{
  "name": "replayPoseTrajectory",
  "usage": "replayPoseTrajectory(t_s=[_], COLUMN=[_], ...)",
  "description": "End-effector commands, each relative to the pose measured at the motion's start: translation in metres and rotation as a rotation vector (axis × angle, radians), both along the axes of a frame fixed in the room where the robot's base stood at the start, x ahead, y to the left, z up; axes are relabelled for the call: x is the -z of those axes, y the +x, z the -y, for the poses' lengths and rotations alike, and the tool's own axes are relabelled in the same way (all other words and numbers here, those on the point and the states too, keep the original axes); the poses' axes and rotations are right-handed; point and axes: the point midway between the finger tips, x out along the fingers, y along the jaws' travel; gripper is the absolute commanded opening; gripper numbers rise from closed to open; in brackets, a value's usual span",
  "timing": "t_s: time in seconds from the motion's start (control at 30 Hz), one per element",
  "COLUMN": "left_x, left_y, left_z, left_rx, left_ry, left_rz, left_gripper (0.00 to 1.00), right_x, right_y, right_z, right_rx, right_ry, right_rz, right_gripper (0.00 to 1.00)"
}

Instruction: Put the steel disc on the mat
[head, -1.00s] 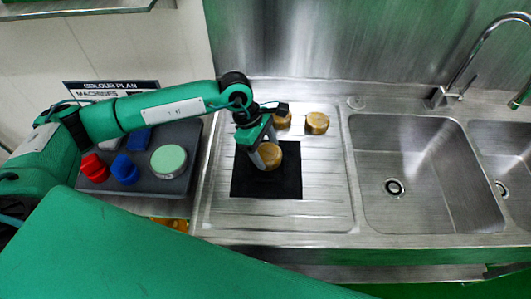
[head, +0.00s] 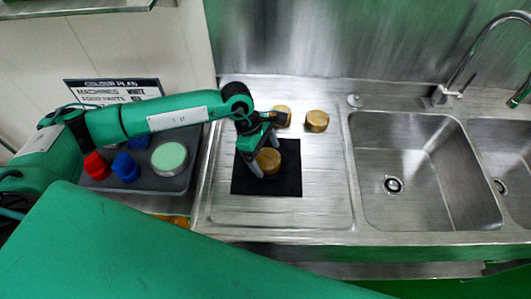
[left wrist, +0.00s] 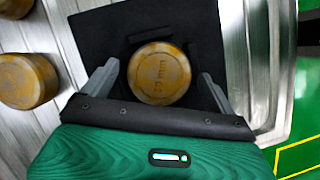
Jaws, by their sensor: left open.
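A round golden-brown disc (head: 268,160), the likely steel disc, lies on the black mat (head: 288,186). My left gripper (head: 262,155) is open over the disc. In the left wrist view its fingers (left wrist: 158,82) stand on either side of the disc, with gaps between. My right gripper is not in view.
Two similar golden-brown discs (head: 317,121) (head: 282,116) stand on the steel drainboard behind the mat. A dark tray (head: 175,184) on the left holds a green-topped round piece (head: 169,157) and red and blue pieces. A sink (head: 425,170) lies to the right.

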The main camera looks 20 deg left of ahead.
Motion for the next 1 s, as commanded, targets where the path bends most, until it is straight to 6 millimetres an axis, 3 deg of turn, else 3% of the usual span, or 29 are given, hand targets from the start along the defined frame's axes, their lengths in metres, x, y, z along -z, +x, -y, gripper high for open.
replayPoseTrajectory(t_s=[0.1, 0.17, 0.63, 0.8, 1.0], left_x=[-0.005, -0.009, -0.096, -0.11, -0.114], left_y=[0.0, 0.002, 0.005, 0.005, 0.005], left_z=[0.0, -0.003, -0.039, -0.045, -0.046], left_rx=[0.0, -0.001, 0.0, 0.0, 0.0], left_ry=[0.0, 0.0, 0.0, 0.001, 0.0], left_rz=[0.0, 0.004, 0.003, 0.001, 0.0], left_gripper=[0.91, 0.91, 0.91, 0.91, 0.91], right_x=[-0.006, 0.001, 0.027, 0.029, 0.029], right_y=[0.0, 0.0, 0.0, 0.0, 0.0], right_z=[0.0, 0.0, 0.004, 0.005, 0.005], right_rx=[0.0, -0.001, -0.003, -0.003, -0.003], right_ry=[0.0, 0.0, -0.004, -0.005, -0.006], right_rz=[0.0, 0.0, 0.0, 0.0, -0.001], right_gripper=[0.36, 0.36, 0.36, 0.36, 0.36])
